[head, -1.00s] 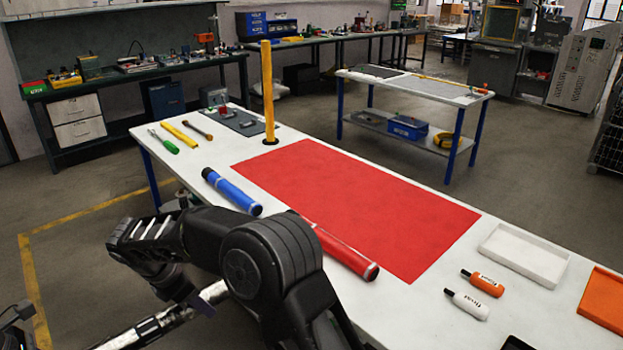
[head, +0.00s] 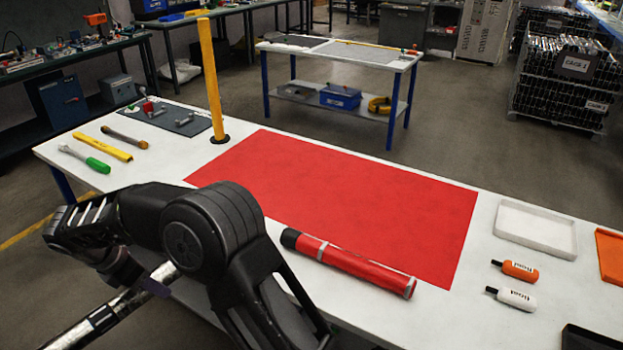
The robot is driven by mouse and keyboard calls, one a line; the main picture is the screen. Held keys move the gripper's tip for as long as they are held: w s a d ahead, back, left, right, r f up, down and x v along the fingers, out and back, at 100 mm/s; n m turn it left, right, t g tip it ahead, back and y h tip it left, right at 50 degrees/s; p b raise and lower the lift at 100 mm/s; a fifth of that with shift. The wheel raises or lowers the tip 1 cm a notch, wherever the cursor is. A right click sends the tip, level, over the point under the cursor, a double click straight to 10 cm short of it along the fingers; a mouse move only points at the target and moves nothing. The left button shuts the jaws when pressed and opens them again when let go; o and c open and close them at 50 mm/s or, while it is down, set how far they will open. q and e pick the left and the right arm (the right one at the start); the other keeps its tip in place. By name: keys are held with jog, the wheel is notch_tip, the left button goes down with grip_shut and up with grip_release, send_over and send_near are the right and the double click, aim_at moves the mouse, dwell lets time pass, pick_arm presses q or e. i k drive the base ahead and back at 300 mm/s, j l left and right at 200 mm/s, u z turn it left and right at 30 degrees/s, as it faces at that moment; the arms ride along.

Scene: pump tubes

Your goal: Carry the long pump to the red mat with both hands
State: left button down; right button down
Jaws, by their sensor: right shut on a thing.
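A long silver tube with black bands, which I take to be the long pump (head: 104,318), runs from the bottom left up to the right, in front of the table. My right gripper (head: 140,284) is shut on it near its upper visible part, and my right arm hides some of the grip. The pump's lower end is out of the picture. The red mat (head: 350,195) lies flat on the white table, beyond my arm and apart from the pump. My left gripper is not in view.
A red tube with a black end (head: 350,264) lies along the mat's front edge. A yellow post (head: 211,80) stands at the mat's far left corner. Tools lie left. A white tray (head: 537,230), an orange bottle (head: 519,271) and a white bottle (head: 515,298) are right. Most of the mat is clear.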

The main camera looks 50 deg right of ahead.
aim_at(363, 225)
jog(key=i+z, duration=0.35)
jog(key=i+l+z, duration=0.1)
jog(key=z, duration=0.3)
jog(key=i+j+z, duration=0.1)
jog(key=i+z, duration=0.4)
jog(key=z, duration=1.5)
jog(key=i+j, duration=0.35)
jog(key=j, duration=0.15)
